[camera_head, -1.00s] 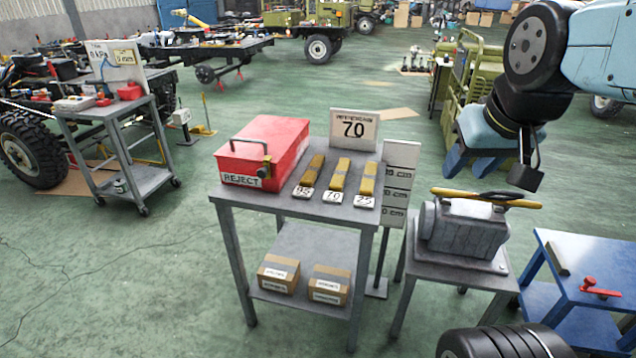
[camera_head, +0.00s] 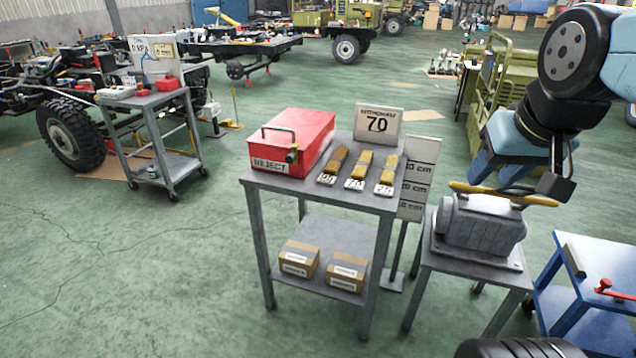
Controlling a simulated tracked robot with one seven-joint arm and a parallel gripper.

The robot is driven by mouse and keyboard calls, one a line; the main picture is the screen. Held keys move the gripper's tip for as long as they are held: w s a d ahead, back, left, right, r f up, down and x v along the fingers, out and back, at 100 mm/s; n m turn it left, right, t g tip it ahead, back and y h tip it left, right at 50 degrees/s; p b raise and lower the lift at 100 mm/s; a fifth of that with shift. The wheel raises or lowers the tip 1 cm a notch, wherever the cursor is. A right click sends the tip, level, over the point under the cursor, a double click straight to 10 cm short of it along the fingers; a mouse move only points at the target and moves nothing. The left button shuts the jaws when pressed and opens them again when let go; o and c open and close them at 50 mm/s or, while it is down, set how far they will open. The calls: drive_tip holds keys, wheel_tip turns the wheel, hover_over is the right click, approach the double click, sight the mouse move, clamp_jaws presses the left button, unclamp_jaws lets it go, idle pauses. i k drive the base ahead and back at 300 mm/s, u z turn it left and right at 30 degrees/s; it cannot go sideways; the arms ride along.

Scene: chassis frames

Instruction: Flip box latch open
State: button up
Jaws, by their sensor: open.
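The red box (camera_head: 306,139) stands shut on the left part of the grey table. It has a grey handle on its lid and a REJECT label on its front.
The grey table (camera_head: 330,194) also carries several brown strips with number cards and a "70" sign (camera_head: 378,123). A stand with the grey unit (camera_head: 482,222) and a blue table (camera_head: 600,262) are to the right. A cart (camera_head: 150,103) stands left. Green floor in front left is clear.

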sight(289, 158)
drive_tip(key=k, duration=0.65)
drive_tip(key=u, duration=0.5)
drive_tip(key=i, duration=1.05)
drive_tip(key=k, duration=0.65)
drive_tip(key=u, duration=0.2)
drive_tip(key=i, duration=0.95)
drive_tip(key=u, duration=0.05)
